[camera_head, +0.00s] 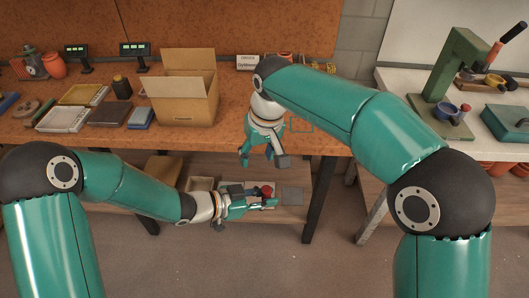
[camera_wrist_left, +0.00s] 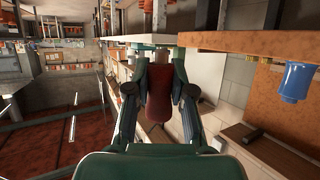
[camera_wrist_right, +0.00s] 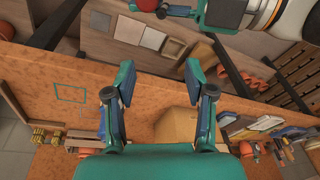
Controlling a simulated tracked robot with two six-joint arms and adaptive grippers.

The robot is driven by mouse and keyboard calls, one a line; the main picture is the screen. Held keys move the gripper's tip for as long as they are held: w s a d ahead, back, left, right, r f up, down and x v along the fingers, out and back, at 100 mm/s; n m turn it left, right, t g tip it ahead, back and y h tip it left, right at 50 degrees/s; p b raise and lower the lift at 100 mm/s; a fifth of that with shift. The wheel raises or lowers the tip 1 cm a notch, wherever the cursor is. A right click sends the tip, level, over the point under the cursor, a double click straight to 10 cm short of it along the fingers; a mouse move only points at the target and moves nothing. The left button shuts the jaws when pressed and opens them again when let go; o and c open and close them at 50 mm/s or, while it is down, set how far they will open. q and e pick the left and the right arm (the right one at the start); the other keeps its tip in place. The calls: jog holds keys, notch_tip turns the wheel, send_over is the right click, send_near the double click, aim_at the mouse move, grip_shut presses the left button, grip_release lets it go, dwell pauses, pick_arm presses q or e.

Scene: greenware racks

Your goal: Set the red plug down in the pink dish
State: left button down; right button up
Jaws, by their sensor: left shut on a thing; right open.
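The red plug (camera_head: 267,190) is between the fingers of my left gripper (camera_head: 265,201), which is shut on it. They are below the bench's front edge, in front of or over the lower shelf; I cannot tell the exact gap. In the left wrist view the dark red plug (camera_wrist_left: 158,108) lies between both fingers. A bit of the red plug (camera_wrist_right: 147,4) shows at the top of the right wrist view. My right gripper (camera_head: 262,157) is open and empty near the bench edge, above the left one. I cannot make out a pink dish in any view.
An open cardboard box (camera_head: 184,100) stands on the orange bench (camera_head: 50,134), with trays and blocks to its left. The lower shelf holds a grey tile (camera_head: 292,196) and a small box (camera_head: 201,184). A green press (camera_head: 455,75) stands on the right-hand bench.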

aim_at(265, 189)
jog(key=s+d+r+g+h, duration=0.1)
jog(key=s+d+r+h, duration=0.1)
jog(key=s+r, duration=0.2)
jog(key=shift+n, duration=0.3)
jog(key=f, duration=1.2)
jog(key=shift+w+a, duration=0.1)
jog(key=shift+w, duration=0.2)
grip_shut()
pick_arm(q)
jog(key=c, duration=1.2)
grip_release()
pick_arm(e)
jog(key=shift+a, duration=0.1)
pick_arm(q)
jog(key=shift+o, duration=1.4)
